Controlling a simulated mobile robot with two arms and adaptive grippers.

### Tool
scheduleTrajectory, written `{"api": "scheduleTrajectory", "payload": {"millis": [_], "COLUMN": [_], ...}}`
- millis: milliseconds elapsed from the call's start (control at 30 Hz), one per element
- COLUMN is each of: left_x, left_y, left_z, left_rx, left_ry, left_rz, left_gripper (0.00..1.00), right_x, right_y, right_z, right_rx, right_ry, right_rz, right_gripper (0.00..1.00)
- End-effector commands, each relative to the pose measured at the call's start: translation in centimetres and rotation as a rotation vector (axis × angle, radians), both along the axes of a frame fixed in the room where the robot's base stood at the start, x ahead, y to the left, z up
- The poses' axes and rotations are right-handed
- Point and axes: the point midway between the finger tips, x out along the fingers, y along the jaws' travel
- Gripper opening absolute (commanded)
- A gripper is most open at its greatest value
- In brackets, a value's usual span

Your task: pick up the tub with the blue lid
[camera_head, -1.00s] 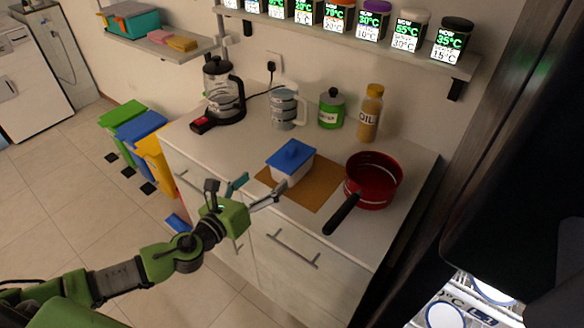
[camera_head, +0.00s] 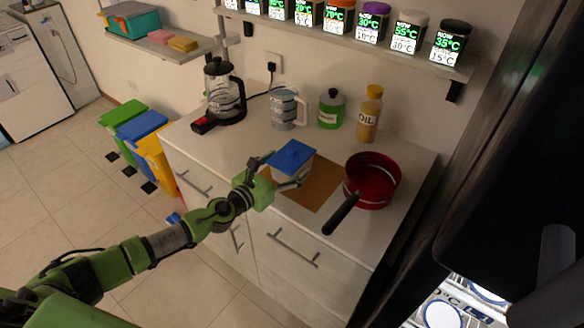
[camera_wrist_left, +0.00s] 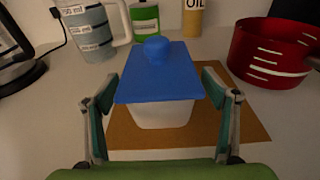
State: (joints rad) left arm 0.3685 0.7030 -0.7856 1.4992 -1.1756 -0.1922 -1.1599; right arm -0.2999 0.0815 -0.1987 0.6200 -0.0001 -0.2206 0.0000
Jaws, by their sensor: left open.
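The tub with the blue lid (camera_head: 290,158) stands upright on a brown mat (camera_head: 318,186) on the counter. Its white body shows below the lid, which has a round blue knob, in the left wrist view (camera_wrist_left: 162,112). My left gripper (camera_head: 277,176) is open at the near side of the tub. In the left wrist view its two fingers (camera_wrist_left: 162,128) stand apart, one on each side of the tub, with the tub ahead between them. I cannot tell whether either finger touches it. My right gripper is not in view.
A red pot (camera_head: 373,180) with a black handle stands close to the right. Behind are a measuring cup (camera_head: 287,110), a green jar (camera_head: 331,108), an oil bottle (camera_head: 368,114) and a coffee maker (camera_head: 223,92).

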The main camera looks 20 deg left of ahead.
Motion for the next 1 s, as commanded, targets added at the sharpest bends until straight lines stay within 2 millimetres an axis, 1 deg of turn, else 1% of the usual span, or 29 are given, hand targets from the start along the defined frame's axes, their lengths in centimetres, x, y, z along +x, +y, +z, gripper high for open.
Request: {"api": "scheduleTrajectory", "payload": {"millis": [33,100,200,467,567,600,700,1000], "left_x": [0.8,1.7,2.5,2.6,2.6,2.6,2.6,2.7], "left_y": [-0.2,-0.5,-0.8,-0.8,-0.8,-0.8,-0.8,-0.8], "left_z": [-0.4,-0.4,-0.5,-0.6,-0.6,-0.6,-0.6,-0.3], "left_rx": [-0.002,-0.002,-0.001,0.0,-0.001,-0.001,-0.001,-0.001], "left_ry": [-0.001,-0.001,-0.001,0.001,0.001,0.001,0.001,-0.002], "left_rz": [0.001,0.001,0.001,0.0,0.0,0.0,0.0,0.001], "left_gripper": [0.78,0.78,0.78,0.78,0.55,0.44,0.22,0.21], "right_x": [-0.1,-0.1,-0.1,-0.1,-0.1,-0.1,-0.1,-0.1], "right_y": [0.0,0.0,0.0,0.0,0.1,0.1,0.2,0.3], "right_z": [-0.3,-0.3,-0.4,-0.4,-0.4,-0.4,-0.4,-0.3], "right_rx": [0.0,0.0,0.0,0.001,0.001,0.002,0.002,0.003], "right_ry": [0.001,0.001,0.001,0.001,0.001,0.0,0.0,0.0], "right_rz": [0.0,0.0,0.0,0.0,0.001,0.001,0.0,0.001], "right_gripper": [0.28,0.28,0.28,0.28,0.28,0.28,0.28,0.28]}}
